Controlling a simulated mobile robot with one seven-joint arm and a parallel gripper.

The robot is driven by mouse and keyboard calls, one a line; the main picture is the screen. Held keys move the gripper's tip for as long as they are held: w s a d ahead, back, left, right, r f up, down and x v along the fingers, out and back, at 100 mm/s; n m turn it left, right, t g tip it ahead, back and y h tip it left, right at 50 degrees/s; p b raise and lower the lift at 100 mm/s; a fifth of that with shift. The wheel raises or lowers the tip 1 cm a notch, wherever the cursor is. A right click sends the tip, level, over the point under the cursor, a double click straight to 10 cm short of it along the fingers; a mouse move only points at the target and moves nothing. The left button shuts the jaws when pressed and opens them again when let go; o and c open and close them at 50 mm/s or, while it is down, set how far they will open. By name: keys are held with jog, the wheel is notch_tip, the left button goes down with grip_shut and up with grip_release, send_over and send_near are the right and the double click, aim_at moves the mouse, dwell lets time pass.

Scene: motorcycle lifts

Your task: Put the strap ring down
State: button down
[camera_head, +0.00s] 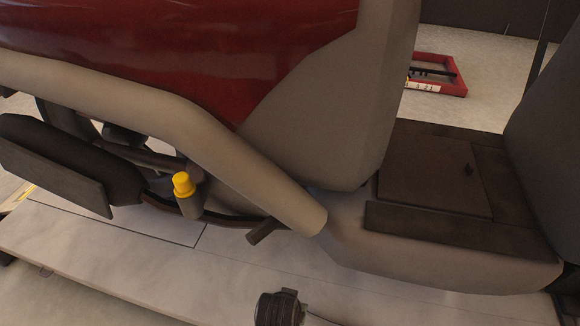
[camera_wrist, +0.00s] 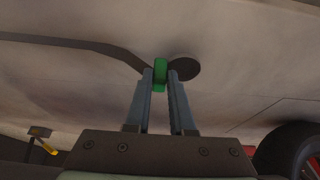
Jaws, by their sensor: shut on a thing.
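In the wrist view my gripper (camera_wrist: 161,76) is shut on a small green piece, which I take to be the strap ring (camera_wrist: 160,70). It is held upright between the fingertips, seen edge-on. A pale surface lies behind it; I cannot tell whether the ring touches it. A dark strap-like band (camera_wrist: 80,44) runs from the left edge to the fingertips. A dark round disc (camera_wrist: 187,66) shows just right of the green piece, partly behind the right finger. In the head view neither the ring nor my fingertips can be made out.
In the head view a large red and beige vehicle body (camera_head: 200,50) fills the upper left, with a yellow cap (camera_head: 184,184) below it. A pale platform (camera_head: 120,255) lies beneath. A red frame (camera_head: 452,88) lies on the far floor. A dark wheel-like shape (camera_wrist: 290,150) is at lower right in the wrist view.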

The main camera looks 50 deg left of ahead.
notch_tip(320, 180, down, 3)
jog(key=shift+r+b, duration=0.15)
jog(key=shift+b, duration=0.5)
jog(key=shift+r, duration=0.15)
jog(key=c, duration=1.2)
grip_release()
jog(key=shift+f, duration=0.2)
jog(key=shift+c, duration=0.2)
jog(key=o, duration=0.5)
jog(key=p+v, duration=0.8)
jog(key=v, duration=0.4)
jog(key=shift+r, duration=0.25)
